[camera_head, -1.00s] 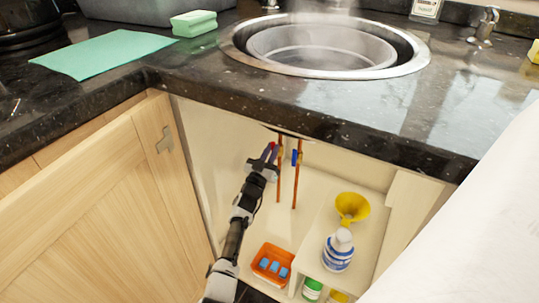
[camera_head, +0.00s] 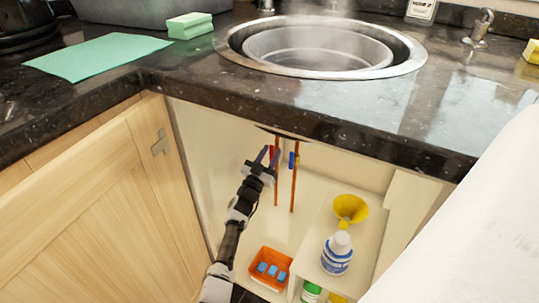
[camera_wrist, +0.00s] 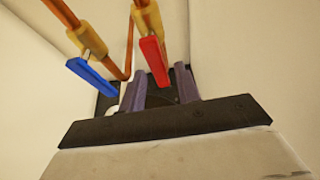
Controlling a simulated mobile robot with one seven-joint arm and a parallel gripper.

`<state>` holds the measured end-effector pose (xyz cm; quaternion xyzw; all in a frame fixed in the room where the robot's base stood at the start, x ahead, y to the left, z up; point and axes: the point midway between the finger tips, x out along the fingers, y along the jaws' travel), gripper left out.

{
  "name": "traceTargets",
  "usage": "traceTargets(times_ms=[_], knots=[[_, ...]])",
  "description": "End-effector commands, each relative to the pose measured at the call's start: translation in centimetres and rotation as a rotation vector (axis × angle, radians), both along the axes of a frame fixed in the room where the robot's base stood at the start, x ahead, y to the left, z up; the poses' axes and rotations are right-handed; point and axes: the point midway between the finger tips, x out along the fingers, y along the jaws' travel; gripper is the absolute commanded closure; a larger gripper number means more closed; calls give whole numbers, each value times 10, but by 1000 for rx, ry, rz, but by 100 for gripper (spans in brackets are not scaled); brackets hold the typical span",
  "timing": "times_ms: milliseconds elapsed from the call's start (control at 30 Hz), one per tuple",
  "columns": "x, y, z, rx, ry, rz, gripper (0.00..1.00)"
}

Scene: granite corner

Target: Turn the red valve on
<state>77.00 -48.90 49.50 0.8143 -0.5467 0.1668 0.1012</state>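The red valve (camera_wrist: 154,60) is a flat red lever on a brass body on a copper pipe under the sink. In the wrist view its lower end shows between my gripper's (camera_wrist: 160,88) two purple-grey fingers, which are apart. I cannot tell whether either finger touches it. In the head view my gripper (camera_head: 268,155) is in the cabinet at the red valve (camera_head: 271,153), which is partly hidden by the fingers. The blue valve (camera_wrist: 90,77) is a similar lever on the neighbouring pipe, left of the fingers in the wrist view.
Copper pipes (camera_head: 294,190) run down beside my gripper. An orange tray (camera_head: 256,272) with blue blocks sits on the cabinet floor. A white bottle (camera_head: 337,252) and a yellow funnel (camera_head: 350,208) stand on a shelf at right. The granite counter (camera_head: 300,110) overhangs; a wooden door (camera_head: 110,215) stands open at left.

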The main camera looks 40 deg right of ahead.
Motion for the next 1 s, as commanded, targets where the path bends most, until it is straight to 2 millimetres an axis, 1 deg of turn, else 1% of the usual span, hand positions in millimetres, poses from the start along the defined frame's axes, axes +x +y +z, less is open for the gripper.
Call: traceTargets(times_ms=[267,367,533,733,867,1000], knots=[[0,0,0,-1,2,0,64],[-1,5,0,0,3,2,64],[-9,25,-6,-1,6,4,64],[-19,53,-19,-1,4,4,64],[-24,62,-26,0,3,2,64],[-26,65,-28,-2,1,-1,64]])
